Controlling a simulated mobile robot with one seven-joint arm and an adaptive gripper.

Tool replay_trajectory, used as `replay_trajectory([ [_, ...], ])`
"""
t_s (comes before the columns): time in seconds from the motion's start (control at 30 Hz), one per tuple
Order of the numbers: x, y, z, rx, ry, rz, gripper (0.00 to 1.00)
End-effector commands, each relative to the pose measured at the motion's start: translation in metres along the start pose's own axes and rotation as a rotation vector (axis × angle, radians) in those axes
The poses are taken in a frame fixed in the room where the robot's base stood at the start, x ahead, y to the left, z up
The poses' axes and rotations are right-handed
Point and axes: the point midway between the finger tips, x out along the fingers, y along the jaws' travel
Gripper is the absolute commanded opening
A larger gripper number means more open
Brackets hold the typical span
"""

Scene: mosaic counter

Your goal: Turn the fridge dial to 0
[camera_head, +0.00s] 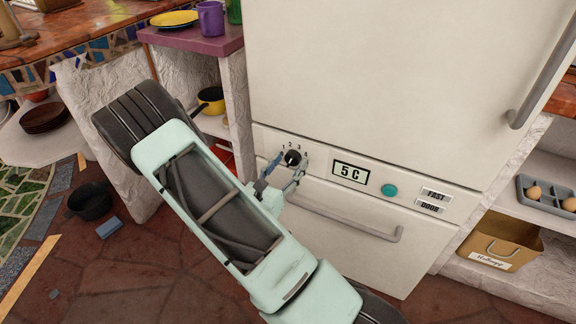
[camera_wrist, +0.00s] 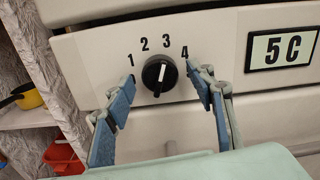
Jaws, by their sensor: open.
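The fridge dial (camera_head: 292,157) is a round black knob with a white line, set at the left of the fridge's control panel. In the wrist view the dial (camera_wrist: 159,75) shows close up, with 1, 2, 3 and 4 printed in an arc above it. Its white line runs roughly up and down, slightly tilted; no 0 is visible. My gripper (camera_wrist: 161,87) is open, with one blue-padded finger on each side of the dial and visible gaps to it. In the head view my gripper (camera_head: 286,168) is at the panel just below the dial.
A display (camera_head: 350,174) reading 5 C, a teal button (camera_head: 390,191) and FAST and DOOR labels are right of the dial. A drawer handle (camera_head: 345,220) juts out below. Shelves with a yellow pot (camera_head: 210,101) stand left of the fridge.

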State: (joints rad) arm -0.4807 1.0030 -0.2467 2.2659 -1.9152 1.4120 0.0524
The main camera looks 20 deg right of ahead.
Motion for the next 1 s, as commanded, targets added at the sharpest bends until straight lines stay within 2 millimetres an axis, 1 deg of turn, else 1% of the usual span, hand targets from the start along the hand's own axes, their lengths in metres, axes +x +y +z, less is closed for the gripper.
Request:
replay_trajectory([
  [0.03,-0.0001,0.0,0.0001,0.0,0.0,0.0,0.49],
  [0.07,-0.0001,0.0,0.0001,0.0,0.0,0.0,0.46],
  [0.4,-0.0004,-0.0001,0.0,0.0,0.0,0.0,0.08],
  [0.57,-0.0005,-0.0001,0.0005,-0.007,0.0,0.0,0.08],
  [0.73,-0.0008,-0.0005,0.0019,-0.051,0.001,0.0,0.08],
  [0.87,-0.0008,-0.0009,0.0032,-0.121,0.001,0.0,0.08],
  [1.0,-0.001,-0.0011,0.004,-0.23,0.002,0.001,0.08],
])
